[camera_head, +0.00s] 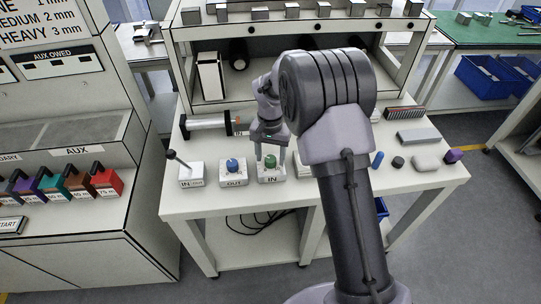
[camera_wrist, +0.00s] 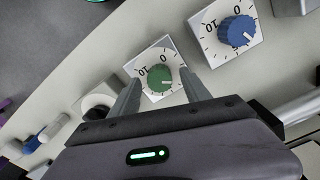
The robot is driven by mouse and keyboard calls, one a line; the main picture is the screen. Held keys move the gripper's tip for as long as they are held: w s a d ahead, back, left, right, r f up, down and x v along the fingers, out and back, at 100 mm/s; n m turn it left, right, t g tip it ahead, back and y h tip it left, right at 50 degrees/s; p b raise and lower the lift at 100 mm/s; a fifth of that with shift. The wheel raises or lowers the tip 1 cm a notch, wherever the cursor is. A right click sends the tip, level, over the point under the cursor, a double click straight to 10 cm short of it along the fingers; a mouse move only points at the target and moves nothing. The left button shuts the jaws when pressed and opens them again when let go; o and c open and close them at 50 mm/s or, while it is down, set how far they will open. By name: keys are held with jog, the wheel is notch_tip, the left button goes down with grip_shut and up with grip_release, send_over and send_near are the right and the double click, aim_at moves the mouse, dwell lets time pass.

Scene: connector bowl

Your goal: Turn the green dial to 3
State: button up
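The green dial (camera_head: 270,162) sits on a white box marked IN on the table. In the wrist view the green dial (camera_wrist: 157,81) has a ring of tick marks with 0 and 10 readable. A pale pointer mark lies on its right side in that view; the number it points at is too small to read. My gripper (camera_wrist: 163,84) is open, with one finger on each side of the dial and gaps showing between. In the head view my gripper (camera_head: 268,150) is just above and beside the dial, pointing down.
Further left is a lever switch (camera_head: 190,172). A grey cylinder (camera_head: 208,121) lies behind. Small parts (camera_head: 398,162) lie to the right, and a shelf (camera_head: 290,30) stands behind.

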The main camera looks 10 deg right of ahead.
aim_at(271, 159)
notch_tip(271, 159, up, 17)
jog(key=p, duration=0.6)
jog(key=shift+r, duration=0.2)
